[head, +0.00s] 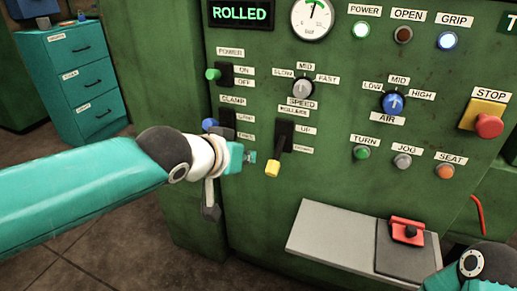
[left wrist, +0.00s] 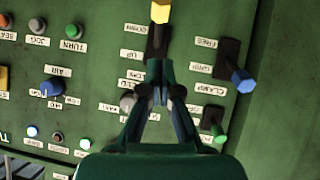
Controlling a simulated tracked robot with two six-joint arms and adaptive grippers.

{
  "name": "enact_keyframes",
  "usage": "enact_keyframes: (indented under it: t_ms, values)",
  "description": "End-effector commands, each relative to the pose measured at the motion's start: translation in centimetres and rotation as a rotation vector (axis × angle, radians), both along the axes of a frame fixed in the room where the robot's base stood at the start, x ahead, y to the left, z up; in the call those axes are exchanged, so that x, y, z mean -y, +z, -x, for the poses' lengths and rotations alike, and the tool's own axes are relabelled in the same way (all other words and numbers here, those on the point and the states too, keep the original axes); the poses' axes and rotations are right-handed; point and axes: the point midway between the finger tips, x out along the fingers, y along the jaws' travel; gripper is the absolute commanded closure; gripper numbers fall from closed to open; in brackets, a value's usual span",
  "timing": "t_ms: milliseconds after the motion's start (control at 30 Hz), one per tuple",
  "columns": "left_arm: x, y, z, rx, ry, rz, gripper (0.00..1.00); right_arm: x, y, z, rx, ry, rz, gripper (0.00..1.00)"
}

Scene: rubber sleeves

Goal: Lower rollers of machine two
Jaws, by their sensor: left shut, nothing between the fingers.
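The rollers lever (head: 272,169) is a black lever with a yellow tip on the green panel. It tilts downward, its tip beside the lower label of its slot, below the UP label. In the left wrist view, which shows the panel upside down, the yellow tip (left wrist: 160,12) is at the top edge. My left gripper (head: 249,161) is shut and empty, just left of the lever in the head view. In the left wrist view its closed fingertips (left wrist: 160,88) appear near the slot; I cannot tell whether they touch it. My right gripper is not in view.
The blue-tipped clamp lever (head: 209,124) is close to my left gripper, with the green-tipped power lever (head: 213,74) above. The speed knob (head: 302,88) is above the rollers slot. A display reads ROLLED.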

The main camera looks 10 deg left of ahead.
Motion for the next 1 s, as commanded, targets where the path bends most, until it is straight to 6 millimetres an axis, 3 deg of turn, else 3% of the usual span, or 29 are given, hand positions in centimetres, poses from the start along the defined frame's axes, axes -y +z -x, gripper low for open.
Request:
enact_keyframes:
  t_ms: [100,333,867,1000]
  values:
    - [-0.7,0.7,2.0,0.003,-0.001,0.002,1.00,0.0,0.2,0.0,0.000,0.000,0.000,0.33]
    - [-1.3,1.0,3.7,0.000,-0.002,0.000,1.00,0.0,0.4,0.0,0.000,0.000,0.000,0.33]
    - [-1.6,0.9,3.7,-0.003,0.005,0.000,1.00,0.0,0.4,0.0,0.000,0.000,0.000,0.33]
    - [-2.9,-1.9,2.5,-0.062,0.040,-0.018,1.00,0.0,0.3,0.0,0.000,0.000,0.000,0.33]
